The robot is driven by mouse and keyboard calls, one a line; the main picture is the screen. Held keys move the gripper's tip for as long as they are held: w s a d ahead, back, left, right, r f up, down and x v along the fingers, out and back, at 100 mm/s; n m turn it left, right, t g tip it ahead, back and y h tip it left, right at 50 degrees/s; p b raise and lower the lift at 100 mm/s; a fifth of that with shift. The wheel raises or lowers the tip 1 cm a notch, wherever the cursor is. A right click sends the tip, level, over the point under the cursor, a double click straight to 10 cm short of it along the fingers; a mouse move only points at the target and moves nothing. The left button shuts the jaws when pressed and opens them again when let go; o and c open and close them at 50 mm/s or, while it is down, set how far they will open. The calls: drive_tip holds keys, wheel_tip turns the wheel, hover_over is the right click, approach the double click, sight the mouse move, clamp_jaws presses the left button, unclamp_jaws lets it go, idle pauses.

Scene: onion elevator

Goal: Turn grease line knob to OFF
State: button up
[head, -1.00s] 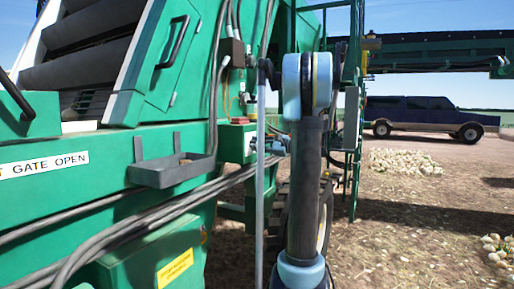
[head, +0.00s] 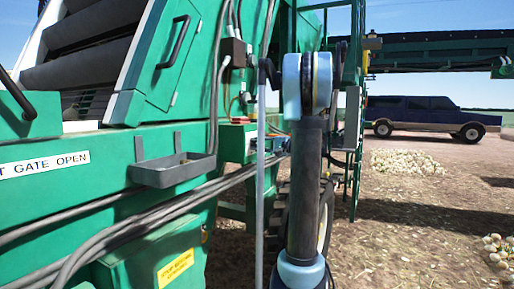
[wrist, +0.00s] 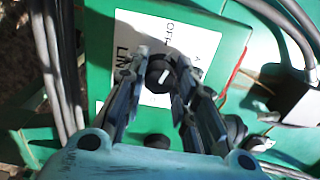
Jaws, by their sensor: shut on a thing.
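In the wrist view a small round black knob (wrist: 160,72) with a white pointer mark sits on a white label plate (wrist: 130,76) on a green box. My gripper (wrist: 161,68) is shut on the knob, one dark finger on each side. Part of the lettering is hidden by the fingers. The pointer slants, and I cannot tell which marking it points at. In the head view the knob is hidden, and my gripper is mostly hidden behind my arm and a pole.
A second black round part (wrist: 157,142) sits below the knob. In the head view a grey tray (head: 172,170) juts from the green machine, and a ladder (head: 355,130) stands at right.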

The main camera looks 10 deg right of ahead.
drive_tip(key=shift+s+f+n, duration=0.1)
drive_tip(key=shift+f+n, duration=0.1)
drive_tip(key=shift+n, duration=1.3)
drive_tip(key=o, duration=1.1)
drive_tip(key=shift+f, duration=0.1)
drive_tip(key=shift+c, duration=0.2)
drive_tip(key=shift+s+d, duration=0.2)
drive_tip(key=shift+d, duration=0.3)
drive_tip(key=v, duration=1.1)
drive_tip(key=shift+a, duration=0.15)
